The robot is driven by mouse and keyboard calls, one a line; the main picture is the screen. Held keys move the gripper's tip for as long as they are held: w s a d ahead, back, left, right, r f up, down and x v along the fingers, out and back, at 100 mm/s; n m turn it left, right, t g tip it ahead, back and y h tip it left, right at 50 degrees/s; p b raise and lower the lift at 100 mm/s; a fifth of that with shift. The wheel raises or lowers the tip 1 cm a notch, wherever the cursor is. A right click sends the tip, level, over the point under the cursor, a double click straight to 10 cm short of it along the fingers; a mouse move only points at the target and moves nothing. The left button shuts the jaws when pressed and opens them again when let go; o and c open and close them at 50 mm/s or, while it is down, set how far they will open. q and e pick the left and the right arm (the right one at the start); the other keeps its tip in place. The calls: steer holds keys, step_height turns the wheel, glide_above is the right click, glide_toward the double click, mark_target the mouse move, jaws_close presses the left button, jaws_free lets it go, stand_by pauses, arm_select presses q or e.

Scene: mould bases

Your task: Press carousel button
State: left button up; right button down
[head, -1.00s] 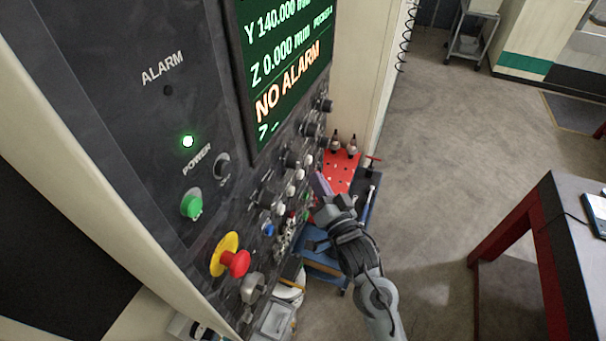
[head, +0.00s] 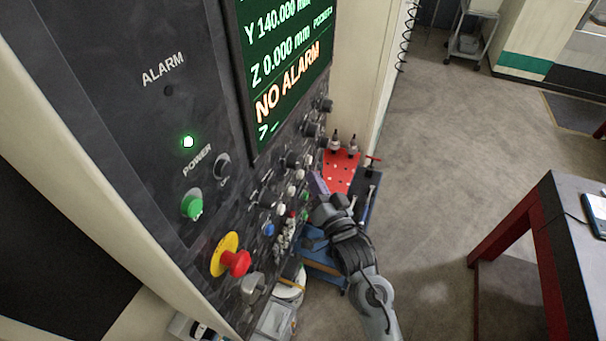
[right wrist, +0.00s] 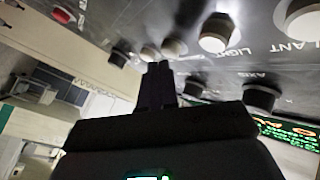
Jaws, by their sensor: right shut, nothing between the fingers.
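The dark control panel (head: 110,95) fills the left of the head view, with knobs and small buttons along its lower right part. My right gripper (head: 318,184) is shut and empty, its fingertips close to the white buttons (head: 292,190). In the right wrist view, the shut fingers (right wrist: 157,78) point up toward a row of pale round buttons (right wrist: 173,47) on the panel. The fingers overlap the panel edge, so I cannot tell whether they touch it. No carousel label is readable. My left gripper is not in view.
A red emergency stop (head: 236,263) and a green power button (head: 192,206) protrude from the panel. The screen (head: 290,60) reads NO ALARM. A red tool tray (head: 340,172) stands behind my gripper. A red-legged table (head: 565,225) is at right; the floor between is clear.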

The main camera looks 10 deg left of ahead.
steer(key=shift+w+a, duration=0.1)
steer(key=shift+a, duration=0.3)
stand_by(0.3)
steer(key=shift+d, duration=0.15)
steer(key=shift+s+d+p, duration=0.2)
steer(key=shift+d+p, duration=0.3)
steer(key=shift+d, duration=0.15)
stand_by(0.3)
steer(key=d+p, duration=0.1)
steer(key=d, duration=0.1)
steer(key=s+d+p, duration=0.1)
steer(key=d, duration=0.1)
steer(key=shift+s+d, duration=0.15)
steer(key=shift+d, duration=0.25)
